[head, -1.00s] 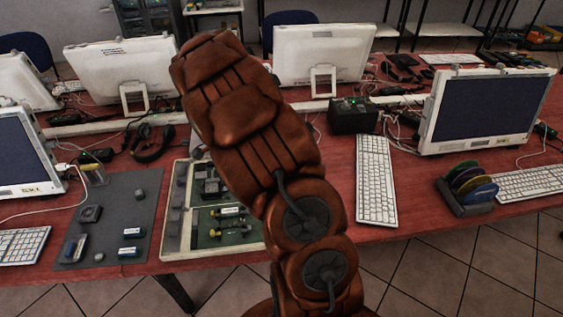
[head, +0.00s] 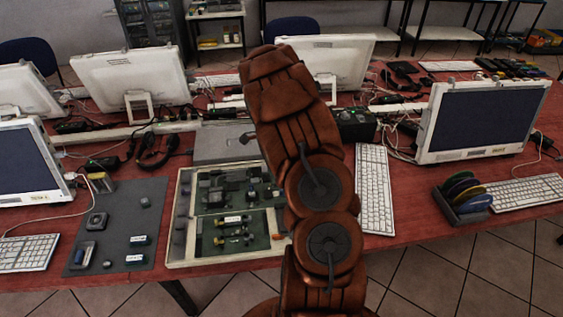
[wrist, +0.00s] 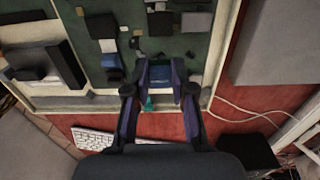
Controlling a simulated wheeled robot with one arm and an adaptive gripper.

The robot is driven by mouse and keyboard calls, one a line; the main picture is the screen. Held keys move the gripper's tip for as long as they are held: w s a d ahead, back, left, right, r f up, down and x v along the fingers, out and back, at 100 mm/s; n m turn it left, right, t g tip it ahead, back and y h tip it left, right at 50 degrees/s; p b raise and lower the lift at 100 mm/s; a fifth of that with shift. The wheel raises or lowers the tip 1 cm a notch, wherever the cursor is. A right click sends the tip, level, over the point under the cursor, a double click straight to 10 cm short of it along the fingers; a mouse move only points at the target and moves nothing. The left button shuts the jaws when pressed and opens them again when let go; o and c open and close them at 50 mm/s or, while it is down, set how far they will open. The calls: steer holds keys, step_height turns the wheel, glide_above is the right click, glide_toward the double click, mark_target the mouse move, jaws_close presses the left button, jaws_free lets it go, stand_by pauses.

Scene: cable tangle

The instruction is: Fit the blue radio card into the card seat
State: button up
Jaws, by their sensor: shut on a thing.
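My gripper (wrist: 160,92) shows in the wrist view, its two fingers shut on the blue radio card (wrist: 160,74), which lies between the fingertips. The card is over the near edge of a green board (wrist: 88,37); whether it touches the board I cannot tell. In the head view my arm hides the gripper and the card. The green board (head: 262,216) sits in a pale, shallow open case (head: 181,258). I cannot clearly make out the card seat among the dark parts on the board.
A dark mat (head: 118,226) with several small parts lies left of the case. A white keyboard (head: 375,190) stands right of my arm, and a disc rack (head: 466,199) is further right. Monitors and loose cables crowd the back of the red table (head: 410,215).

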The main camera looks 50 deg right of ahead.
steer(key=d, duration=0.3)
steer(key=shift+d+f+p, duration=0.15)
steer(key=shift+p, duration=0.2)
steer(key=shift+f+p, duration=1)
steer(key=shift+f, duration=0.75)
steer(key=shift+f+b, duration=0.35)
steer(key=shift+b, duration=0.1)
steer(key=shift+f, duration=0.1)
steer(key=shift+s+a+f+b, duration=0.1)
steer(key=shift+a+f+b, duration=0.1)
steer(key=shift+f+b, duration=0.1)
steer(key=o, duration=0.9)
steer(key=shift+d+f, duration=0.1)
steer(key=shift+f, duration=0.05)
